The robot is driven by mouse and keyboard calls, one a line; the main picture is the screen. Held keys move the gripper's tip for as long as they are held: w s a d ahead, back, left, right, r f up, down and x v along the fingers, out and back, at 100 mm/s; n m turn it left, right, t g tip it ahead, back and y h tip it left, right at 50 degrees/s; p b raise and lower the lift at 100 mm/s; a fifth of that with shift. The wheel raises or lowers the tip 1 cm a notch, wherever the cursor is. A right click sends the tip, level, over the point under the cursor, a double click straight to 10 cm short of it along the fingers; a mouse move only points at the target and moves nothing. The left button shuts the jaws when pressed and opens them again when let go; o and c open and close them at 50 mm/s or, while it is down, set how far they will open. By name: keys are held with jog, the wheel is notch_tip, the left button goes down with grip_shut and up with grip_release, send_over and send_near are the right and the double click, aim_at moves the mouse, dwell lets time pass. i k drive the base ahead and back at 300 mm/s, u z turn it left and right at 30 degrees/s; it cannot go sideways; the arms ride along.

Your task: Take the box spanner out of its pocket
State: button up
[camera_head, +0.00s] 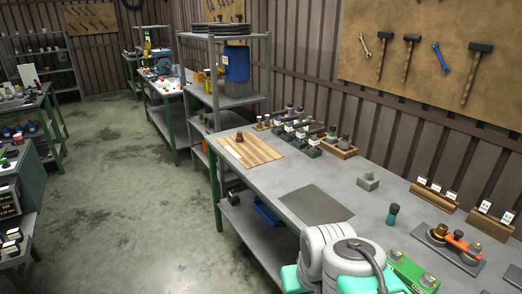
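I cannot single out the box spanner for sure at this size. A row of small dark green holders (307,149) with tools and white labels stands along the back of the grey workbench (365,208). A wooden holder (341,151) with dark round-topped pieces stands at its right end, and a smaller wooden holder (262,126) at its left. Which pocket holds the spanner cannot be told. White and teal links of my arm fill the bottom centre right. My gripper is not in view.
A striped wooden board (262,153) bears a small brown part. A dark mat (315,204) lies bare.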

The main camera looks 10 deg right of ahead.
aim_at(314, 140)
jog(key=u, duration=0.65)
jog(key=i, duration=0.75)
jog(key=u, duration=0.55)
jog(key=i, duration=1.15)
jog(key=z, duration=0.45)
jog(key=i, duration=0.75)
jog(key=z, duration=1.55)
jog(key=i, duration=1)
jog(key=z, duration=0.25)
